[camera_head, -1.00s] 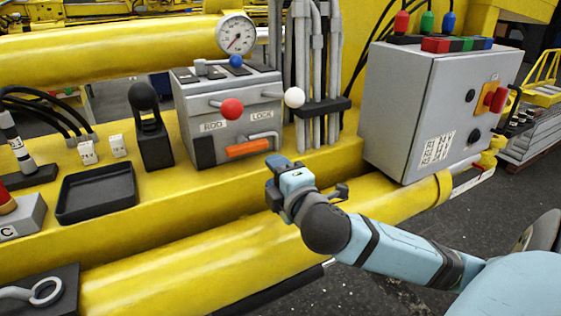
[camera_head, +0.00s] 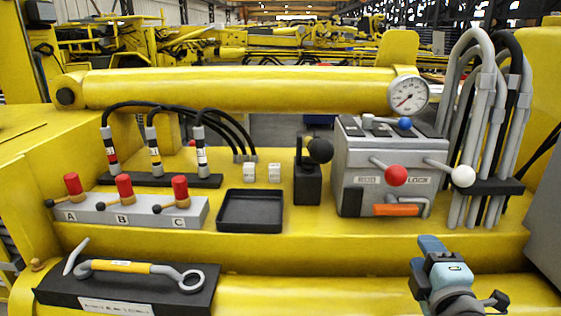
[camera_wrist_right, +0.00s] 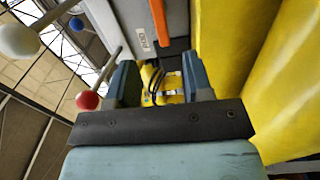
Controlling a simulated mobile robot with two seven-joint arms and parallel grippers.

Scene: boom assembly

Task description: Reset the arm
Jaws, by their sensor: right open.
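My right gripper (camera_head: 432,262) is at the lower right of the head view, in front of the yellow ledge and below the grey control box (camera_head: 385,160). In the right wrist view its two fingers (camera_wrist_right: 158,85) stand apart with nothing held between them. The box carries a red-knobbed lever (camera_head: 396,175), a white-knobbed lever (camera_head: 462,176), a blue knob (camera_head: 405,123) and an orange handle (camera_head: 397,210). The red knob (camera_wrist_right: 88,100) and white knob (camera_wrist_right: 18,38) also show in the right wrist view, left of the fingers. My left gripper is not in view.
A black tray (camera_head: 250,212) and a black lever with a round knob (camera_head: 308,180) stand left of the box. A valve block (camera_head: 140,211) labelled A, B, C is farther left. A tool lies on a black holder (camera_head: 50,290). Grey hoses (camera_head: 480,130) rise at right.

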